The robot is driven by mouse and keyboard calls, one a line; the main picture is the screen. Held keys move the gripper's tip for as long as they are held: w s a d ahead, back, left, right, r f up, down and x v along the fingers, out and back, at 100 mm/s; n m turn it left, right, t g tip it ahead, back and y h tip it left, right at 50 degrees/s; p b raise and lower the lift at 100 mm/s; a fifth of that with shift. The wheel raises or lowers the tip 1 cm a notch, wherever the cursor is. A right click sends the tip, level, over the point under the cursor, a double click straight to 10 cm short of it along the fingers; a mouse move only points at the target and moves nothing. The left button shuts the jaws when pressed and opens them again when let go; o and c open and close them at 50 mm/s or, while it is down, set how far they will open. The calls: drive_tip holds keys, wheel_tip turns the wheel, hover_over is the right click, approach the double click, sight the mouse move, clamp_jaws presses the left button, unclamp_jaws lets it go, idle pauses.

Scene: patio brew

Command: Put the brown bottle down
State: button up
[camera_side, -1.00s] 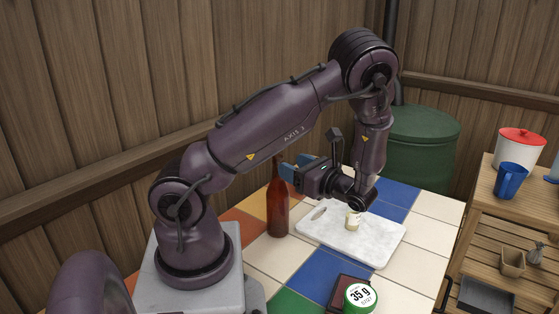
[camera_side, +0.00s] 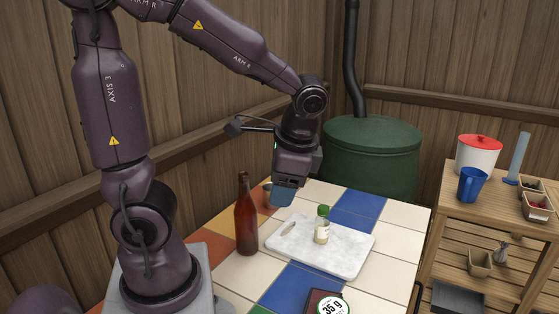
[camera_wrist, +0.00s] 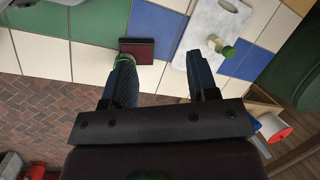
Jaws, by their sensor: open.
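The brown bottle (camera_side: 246,222) stands upright on the tiled table, left of the white marble board, in the side view. Nothing holds it. My gripper (camera_side: 280,196) hangs pointing down, and in this view its blue fingers lie right of the bottle's neck. In the wrist view my gripper (camera_wrist: 158,72) has its fingers spread apart with nothing between them. The bottle cannot be made out in the wrist view.
A small green-capped jar (camera_side: 322,229) stands on the marble board (camera_side: 349,260). A dark red-topped scale (camera_wrist: 138,48) sits nearer the front. A green barrel (camera_side: 372,160) stands behind, and a wooden shelf (camera_side: 495,195) with a blue mug (camera_side: 471,184) at right.

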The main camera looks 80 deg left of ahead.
drive_tip(key=s+d+r+n+t+h, duration=0.2)
drive_tip(key=d+r+n+t+h, duration=0.1)
drive_tip(key=d+r+t, duration=0.3)
drive_tip(key=shift+d+r+t, duration=0.25)
drive_tip(key=shift+r+t, duration=0.4)
drive_tip(key=shift+t, duration=0.05)
idle(0.5)
